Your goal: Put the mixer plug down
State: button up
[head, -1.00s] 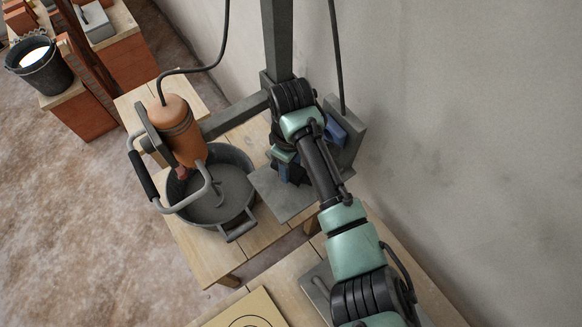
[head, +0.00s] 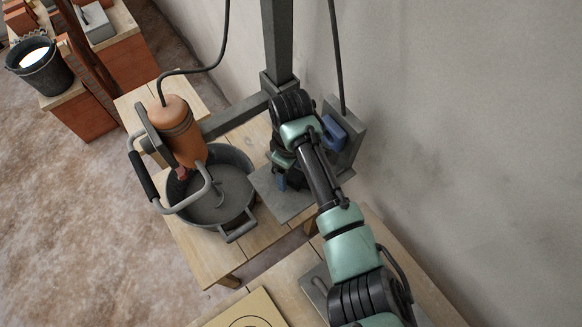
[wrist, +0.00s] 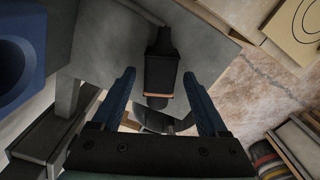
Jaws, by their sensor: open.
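The mixer plug (wrist: 161,72) is black with a thin orange band at one end. In the wrist view it lies over the grey metal plate (wrist: 110,45), between my gripper's two blue fingers. My gripper (wrist: 160,76) is open, with a gap on each side of the plug. In the head view my wrist hides the plug; a blue fingertip of my gripper (head: 282,181) shows just above the plate (head: 296,205). The blue socket (head: 335,133) is on the grey box behind the plate, and it also shows at the left of the wrist view (wrist: 20,50).
The orange mixer (head: 180,132) hangs over a dark tub (head: 246,168) on the wooden table (head: 208,256), left of the plate. A grey post (head: 277,40) and the wall stand close behind. A bucket (head: 45,75) stands far left.

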notch_tip(320, 180, up, 12)
jog(key=shift+r+b, duration=0.2)
jog(key=shift+b, duration=0.2)
jog(key=w+a+r+t+y, duration=0.2)
jog(key=w+a+r+t, duration=0.35)
jog(key=w+r, duration=0.2)
notch_tip(320, 180, up, 42)
jog(key=m+t+y, duration=0.1)
jog(key=m+t, duration=0.8)
jog(key=t, duration=1)
send_over(291, 174)
jog(key=a, duration=0.3)
jog(key=s+d+r+m+t+h, duration=0.2)
jog(key=s+d+r+t+h, duration=0.1)
jog(key=s+r, duration=0.2)
jog(key=shift+s+d+m, duration=0.2)
jog(key=shift+s+m, duration=0.1)
jog(key=shift+s, duration=0.95)
